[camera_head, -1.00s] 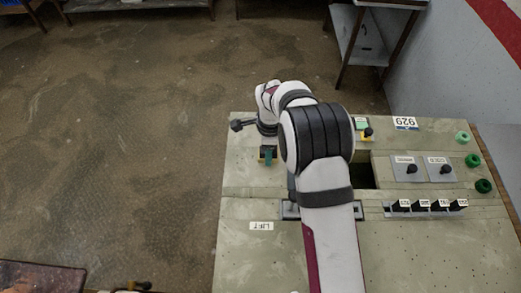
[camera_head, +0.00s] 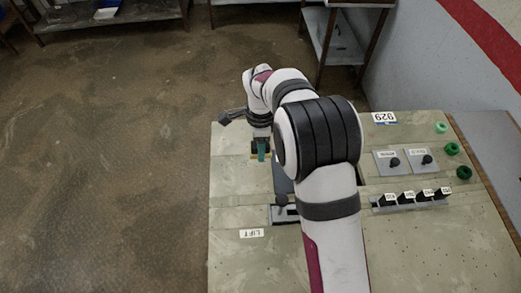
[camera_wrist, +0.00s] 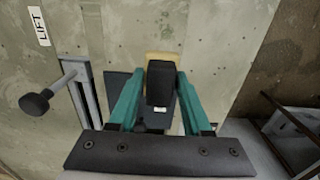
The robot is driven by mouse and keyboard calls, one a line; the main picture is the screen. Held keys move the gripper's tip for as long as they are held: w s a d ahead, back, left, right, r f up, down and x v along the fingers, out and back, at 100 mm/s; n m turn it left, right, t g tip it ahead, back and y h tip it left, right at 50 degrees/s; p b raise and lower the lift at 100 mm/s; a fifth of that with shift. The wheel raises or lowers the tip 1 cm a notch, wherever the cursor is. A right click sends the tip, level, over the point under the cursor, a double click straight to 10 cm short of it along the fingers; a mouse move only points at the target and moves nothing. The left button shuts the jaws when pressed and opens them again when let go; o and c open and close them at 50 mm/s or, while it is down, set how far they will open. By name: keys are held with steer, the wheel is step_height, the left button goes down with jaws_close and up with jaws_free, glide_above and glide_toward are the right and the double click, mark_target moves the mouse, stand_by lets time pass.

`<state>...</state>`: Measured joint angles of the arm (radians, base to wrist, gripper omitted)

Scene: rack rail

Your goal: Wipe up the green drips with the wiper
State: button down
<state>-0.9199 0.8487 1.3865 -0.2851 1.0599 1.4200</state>
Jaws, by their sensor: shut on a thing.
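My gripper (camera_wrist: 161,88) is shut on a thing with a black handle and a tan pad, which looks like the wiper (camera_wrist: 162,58). The teal fingers stand on either side of the handle. In the head view my gripper (camera_head: 260,152) is over the left part of the panel, beyond the lift slot, with the held thing only partly visible. I cannot tell whether the pad touches the panel.
The panel (camera_head: 235,265) carries a LIFT label (camera_head: 251,233) and a lever with a black knob (camera_wrist: 36,103), close beside my gripper. Switches (camera_head: 408,197) and green knobs (camera_head: 452,149) are on the right. Open floor lies left of the panel.

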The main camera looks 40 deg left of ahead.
steer(key=shift+r, duration=1.5)
steer(key=w+d+r+n, duration=0.1)
steer(key=w+d+r, duration=0.25)
steer(key=d, duration=0.35)
steer(key=w+d+r+n, duration=0.2)
steer(key=w+d+r, duration=0.15)
steer(key=d, duration=0.35)
steer(key=w+d+r+n, duration=0.1)
steer(key=w+d+r, duration=0.1)
steer(key=d+r, duration=0.4)
steer(key=s+d+r+n, duration=0.2)
steer(key=d+r, duration=0.1)
steer(key=d, duration=0.6)
steer(key=s+d+r+n, duration=0.2)
steer(key=d+r+n, duration=0.1)
steer(key=d, duration=0.6)
steer(key=shift+d+r, duration=0.3)
steer(key=shift+w+a, duration=0.1)
